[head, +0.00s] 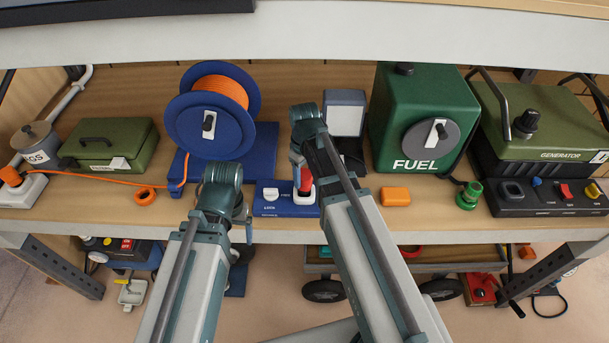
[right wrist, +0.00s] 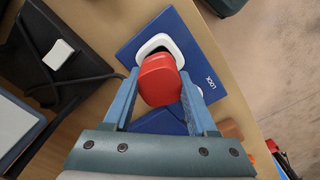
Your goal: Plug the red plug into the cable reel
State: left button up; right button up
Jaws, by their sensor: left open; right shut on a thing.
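The blue cable reel (head: 178,125) with orange cord stands upright on the shelf. Its low blue panel (head: 270,208), marked LOCK, lies in front and also shows in the right wrist view (right wrist: 135,48). My right gripper (head: 301,178) is shut on the red plug (right wrist: 160,82), directly over a white-rimmed socket (right wrist: 160,43) on that panel. The plug hides most of the socket; I cannot tell whether it is seated. The plug also shows in the head view (head: 306,181). My left gripper (head: 243,222) is open, left of the panel by the shelf's front edge, partly hidden by its arm.
A green fuel can (head: 385,140) and generator (head: 535,145) stand right. An orange block (head: 396,196) and green cap (head: 469,194) lie near the front edge. A green box (head: 110,145) and orange ring (head: 145,196) are left. An upper shelf edge (head: 300,38) crosses above.

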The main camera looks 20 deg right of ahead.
jog(key=shift+f+b, duration=0.95)
jog(key=shift+f, duration=0.1)
jog(key=o, duration=1.4)
jog(key=shift+o, duration=0.2)
notch_tip(320, 180, up, 14)
jog(key=p, duration=1.4)
jog(key=shift+f, duration=0.15)
notch_tip(320, 180, down, 13)
jog(key=b, duration=1.3)
jog(key=shift+f+b, duration=0.15)
jog(key=shift+b, duration=0.2)
